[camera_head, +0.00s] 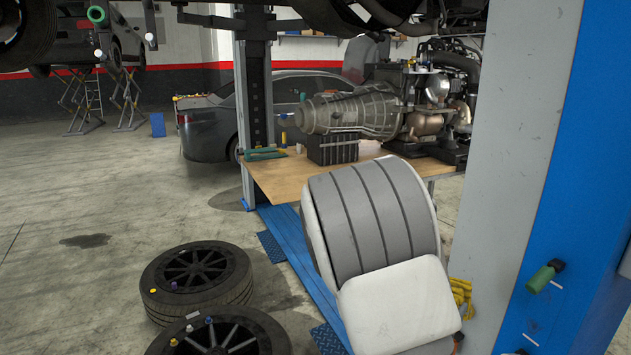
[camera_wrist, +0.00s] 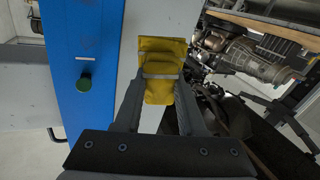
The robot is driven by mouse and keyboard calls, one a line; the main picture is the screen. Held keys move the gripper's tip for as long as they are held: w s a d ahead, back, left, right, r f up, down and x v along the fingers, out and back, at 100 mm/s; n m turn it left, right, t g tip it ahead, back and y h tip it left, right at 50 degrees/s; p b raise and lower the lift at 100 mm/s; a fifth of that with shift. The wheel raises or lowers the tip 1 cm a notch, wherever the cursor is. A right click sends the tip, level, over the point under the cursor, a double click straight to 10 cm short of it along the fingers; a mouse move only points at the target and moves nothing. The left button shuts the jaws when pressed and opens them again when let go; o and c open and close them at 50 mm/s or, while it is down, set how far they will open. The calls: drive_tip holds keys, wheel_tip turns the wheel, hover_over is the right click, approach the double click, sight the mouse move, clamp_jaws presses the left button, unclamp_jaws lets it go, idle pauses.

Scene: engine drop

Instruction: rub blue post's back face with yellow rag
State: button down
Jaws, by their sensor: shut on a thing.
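The blue post stands tall at the right of the head view (camera_head: 578,150), with one blue face and a pale grey face beside it. In the wrist view its blue face (camera_wrist: 72,45) is left of the grey one. My gripper (camera_wrist: 158,88) is shut on the yellow rag (camera_wrist: 161,60), which bulges out past the fingertips. The rag lies over the grey face in the wrist view and seems at or very close to it; I cannot tell if it touches. In the head view only a bit of the rag (camera_head: 461,291) shows, beside my arm, and the fingers are hidden.
A green knob (camera_head: 545,277) sticks out of the post's blue face. A wooden table (camera_head: 275,180) with an engine and gearbox (camera_head: 355,110) stands behind my arm. Wheels (camera_head: 197,277) lie on the floor at the left. A grey car (camera_head: 215,120) stands farther back.

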drive_tip(key=w+a+n+t+y, duration=0.45)
drive_tip(key=a+y, duration=0.25)
drive_tip(key=a, duration=0.6)
drive_tip(key=s+d+f+m+g+h+b, duration=0.1)
drive_tip(key=s+d+m+g+h+b, duration=0.1)
drive_tip(key=d, duration=0.6)
drive_tip(key=s+d+f+m+g+h+b, duration=0.2)
drive_tip(key=d+m+g+h, duration=0.2)
drive_tip(key=d, duration=0.5)
drive_tip(key=s+d+f+m+g+h+b, duration=0.2)
drive_tip(key=d+m+g+h+b, duration=0.1)
drive_tip(key=d, duration=0.6)
drive_tip(key=shift+d+f+g+h, duration=0.15)
drive_tip(key=shift+d+g+h, duration=0.1)
drive_tip(key=shift+g+h, duration=0.7)
drive_tip(key=shift+x, duration=1.05)
